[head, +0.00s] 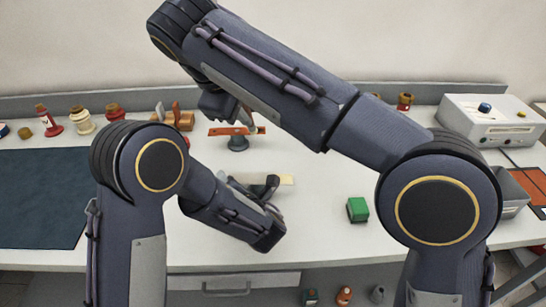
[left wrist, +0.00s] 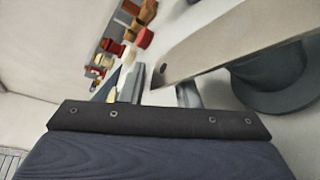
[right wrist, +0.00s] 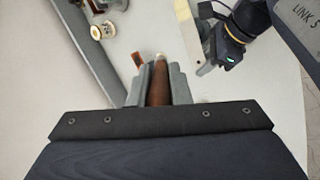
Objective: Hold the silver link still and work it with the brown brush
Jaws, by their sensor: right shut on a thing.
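My right gripper (right wrist: 158,88) is shut on the brown brush (right wrist: 158,82), whose handle stands between its fingers in the right wrist view. In the head view that gripper is high, near the back of the table, partly behind its own arm. My left gripper (left wrist: 160,92) is low over the table and its fingers look apart. A pale flat bar with a hole near its end (left wrist: 225,40), probably the silver link, lies just beyond them, next to a dark round base (left wrist: 285,85). Whether the fingers touch the bar is unclear.
An orange bar rests on a grey stand (head: 238,143) at the back. Several small bottles line the back left, near a dark blue mat (head: 40,195). A green block (head: 357,209) sits right of centre. A white instrument box (head: 490,118) stands at the back right.

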